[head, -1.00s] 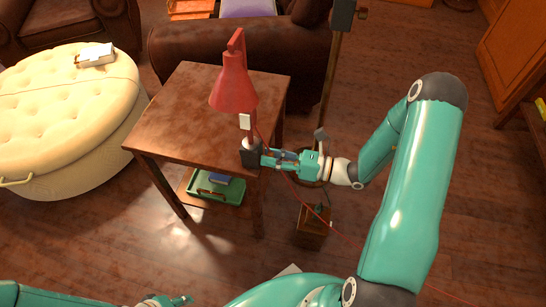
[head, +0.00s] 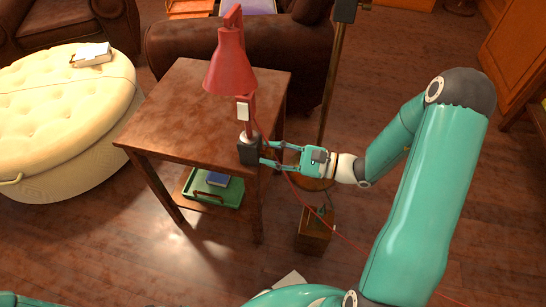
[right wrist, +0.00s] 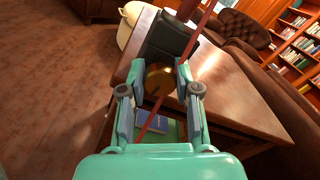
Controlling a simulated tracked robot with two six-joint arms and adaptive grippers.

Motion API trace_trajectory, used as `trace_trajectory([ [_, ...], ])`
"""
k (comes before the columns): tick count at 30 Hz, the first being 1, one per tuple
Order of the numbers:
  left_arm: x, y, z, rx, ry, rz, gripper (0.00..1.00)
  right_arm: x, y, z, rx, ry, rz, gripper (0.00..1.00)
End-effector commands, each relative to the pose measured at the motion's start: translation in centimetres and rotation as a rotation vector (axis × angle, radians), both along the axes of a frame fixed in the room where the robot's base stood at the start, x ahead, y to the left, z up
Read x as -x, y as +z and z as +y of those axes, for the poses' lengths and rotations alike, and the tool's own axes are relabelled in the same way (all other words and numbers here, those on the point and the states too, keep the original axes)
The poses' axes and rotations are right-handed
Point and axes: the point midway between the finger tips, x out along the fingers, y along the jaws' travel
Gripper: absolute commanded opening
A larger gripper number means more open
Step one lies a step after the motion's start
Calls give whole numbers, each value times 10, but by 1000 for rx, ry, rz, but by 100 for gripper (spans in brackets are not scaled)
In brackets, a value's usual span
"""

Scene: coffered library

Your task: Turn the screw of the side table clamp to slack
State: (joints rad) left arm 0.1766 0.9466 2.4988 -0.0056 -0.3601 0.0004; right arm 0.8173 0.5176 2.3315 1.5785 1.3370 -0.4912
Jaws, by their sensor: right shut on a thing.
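The dark table clamp (head: 247,151) grips the near right edge of the brown side table (head: 190,100). A red lamp (head: 230,62) stands on the clamp. In the right wrist view the clamp's dark body (right wrist: 170,38) is at the top centre. Its round brass screw head (right wrist: 160,77) is between my fingertips. My right gripper (head: 263,153) reaches in from the right and is shut on the screw. The fingertips also show in the right wrist view (right wrist: 155,84), one on each side of the screw. My left gripper is out of view.
A red cord (head: 350,238) hangs across the right gripper's area. A green tray (head: 213,188) with a blue book sits on the lower shelf. A wooden box (head: 315,230) stands on the floor below my right gripper. A cream ottoman (head: 65,110) is at left.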

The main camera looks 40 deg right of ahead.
Motion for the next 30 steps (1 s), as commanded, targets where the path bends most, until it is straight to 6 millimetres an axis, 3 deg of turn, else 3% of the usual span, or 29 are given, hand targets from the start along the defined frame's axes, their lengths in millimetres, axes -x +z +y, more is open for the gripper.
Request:
trace_trajectory([
  [6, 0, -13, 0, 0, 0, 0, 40, 0, -5, 0, 83, -1, -59, 0],
  [24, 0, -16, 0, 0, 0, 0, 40, 1, -3, 0, 120, -1, -91, 0],
  [25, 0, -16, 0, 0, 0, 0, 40, 1, -3, 0, 120, -1, -91, 33],
  [30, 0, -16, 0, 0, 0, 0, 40, 0, -2, 0, 119, -1, -92, 57],
])
